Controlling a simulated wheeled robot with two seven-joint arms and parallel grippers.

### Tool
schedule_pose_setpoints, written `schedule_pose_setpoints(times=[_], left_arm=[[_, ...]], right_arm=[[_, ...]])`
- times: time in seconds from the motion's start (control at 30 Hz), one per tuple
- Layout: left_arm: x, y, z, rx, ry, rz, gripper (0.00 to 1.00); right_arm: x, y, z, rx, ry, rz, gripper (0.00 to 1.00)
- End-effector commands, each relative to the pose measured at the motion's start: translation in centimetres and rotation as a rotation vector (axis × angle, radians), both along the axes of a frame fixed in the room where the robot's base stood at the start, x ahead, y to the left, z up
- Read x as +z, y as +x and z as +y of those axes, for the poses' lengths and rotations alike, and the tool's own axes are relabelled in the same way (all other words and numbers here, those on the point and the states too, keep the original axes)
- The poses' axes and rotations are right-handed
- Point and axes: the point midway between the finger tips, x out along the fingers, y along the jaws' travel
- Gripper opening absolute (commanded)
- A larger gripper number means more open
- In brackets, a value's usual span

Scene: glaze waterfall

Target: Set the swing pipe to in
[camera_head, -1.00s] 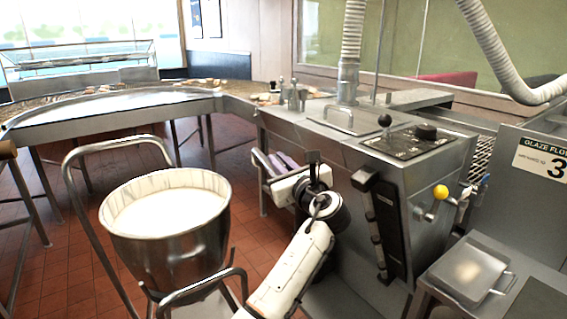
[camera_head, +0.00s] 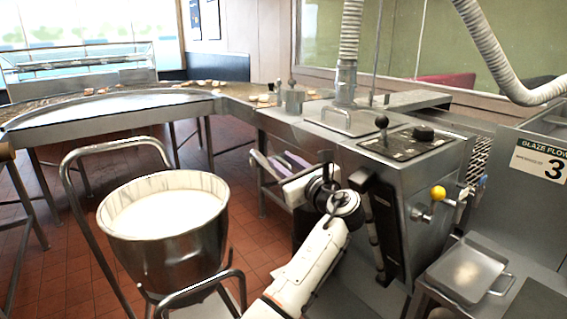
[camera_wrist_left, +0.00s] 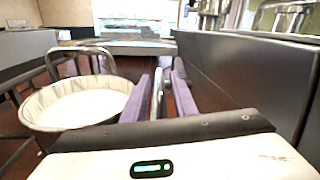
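My left gripper (camera_head: 277,162) is in the head view at the left side of the steel glaze machine (camera_head: 335,140), between it and the bowl of white glaze. Its purple-padded fingers also show in the left wrist view (camera_wrist_left: 160,98), spread apart. A narrow pale metal piece (camera_wrist_left: 158,88) shows between them; I cannot tell whether it is the swing pipe or whether the fingers touch it. I cannot pick out the swing pipe for certain in the head view, where the gripper and wrist cover part of the machine's side. My right gripper is in neither view.
The glaze bowl (camera_head: 190,240) stands in a tubular-railed cart at left. A steel pan (camera_head: 467,270) sits at lower right. A curved conveyor (camera_head: 110,105) runs behind.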

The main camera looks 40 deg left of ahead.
Motion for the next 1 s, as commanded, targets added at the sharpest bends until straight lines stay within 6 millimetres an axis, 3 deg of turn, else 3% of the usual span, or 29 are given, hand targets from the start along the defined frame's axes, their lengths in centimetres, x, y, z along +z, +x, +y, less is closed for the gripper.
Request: schedule_pose_setpoints(times=[0.3,0.5,0.9,1.0], left_arm=[[-0.2,-2.4,-5.5,-0.005,-0.002,0.0,0.26],[-0.1,-3.6,-8.1,-0.004,-0.001,0.0,0.26],[-0.1,-4.1,-9.0,-0.003,-0.001,0.001,0.26],[-0.3,-4.0,-8.7,-0.006,0.001,0.003,0.09]], right_arm=[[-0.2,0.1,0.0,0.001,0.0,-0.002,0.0],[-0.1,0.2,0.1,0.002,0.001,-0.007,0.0],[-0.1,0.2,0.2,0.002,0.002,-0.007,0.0],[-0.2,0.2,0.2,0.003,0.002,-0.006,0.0]])
